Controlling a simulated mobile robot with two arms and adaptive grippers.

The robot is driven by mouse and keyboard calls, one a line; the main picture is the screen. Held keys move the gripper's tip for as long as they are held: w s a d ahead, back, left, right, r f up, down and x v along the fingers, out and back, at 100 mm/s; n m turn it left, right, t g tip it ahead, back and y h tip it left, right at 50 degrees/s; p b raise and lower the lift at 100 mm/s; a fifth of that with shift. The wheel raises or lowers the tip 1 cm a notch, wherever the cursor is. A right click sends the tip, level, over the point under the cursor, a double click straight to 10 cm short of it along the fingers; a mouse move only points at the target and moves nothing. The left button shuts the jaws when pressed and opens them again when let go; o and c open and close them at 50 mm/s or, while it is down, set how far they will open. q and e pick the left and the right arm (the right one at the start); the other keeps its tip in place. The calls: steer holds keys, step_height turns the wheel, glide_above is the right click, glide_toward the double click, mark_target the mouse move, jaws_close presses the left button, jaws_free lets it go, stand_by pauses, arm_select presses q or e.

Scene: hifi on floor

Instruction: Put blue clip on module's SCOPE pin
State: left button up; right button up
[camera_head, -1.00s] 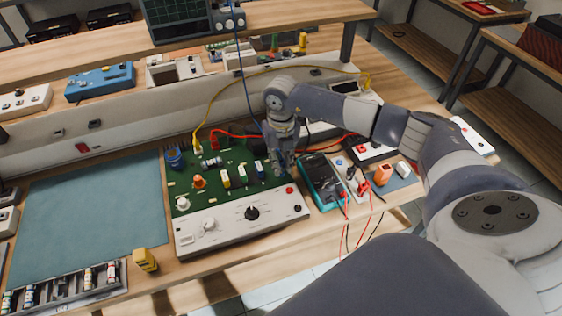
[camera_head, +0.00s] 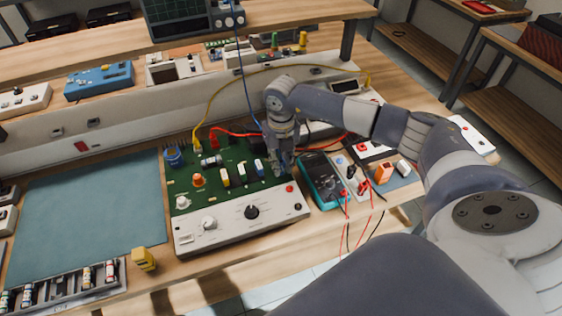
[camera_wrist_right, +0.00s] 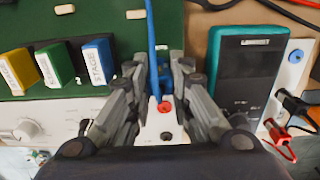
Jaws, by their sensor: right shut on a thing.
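The green module board (camera_head: 184,188), with a white control panel along its front, lies on the bench. My right gripper (camera_head: 283,168) is over the board's right end, close above it. In the right wrist view its fingers (camera_wrist_right: 157,98) are shut on the blue clip (camera_wrist_right: 156,80), with a blue lead running up from it. A blue lead (camera_head: 243,82) also comes down to the gripper in the head view. The SCOPE pin cannot be made out; the gripper may hide it. Whether the clip touches the board cannot be told. My left gripper is not in view.
A teal multimeter (camera_head: 321,181) lies right of the board, beside a strip with red and black leads. Yellow (camera_head: 211,98) and red leads arch behind. Yellow, green and blue blocks (camera_wrist_right: 97,62) stand left of the fingers. A teal mat (camera_head: 90,215) lies clear at left.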

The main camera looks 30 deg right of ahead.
steer(key=shift+f, duration=0.35)
stand_by(0.4)
steer(key=o, duration=1)
step_height(320, 180, up, 12)
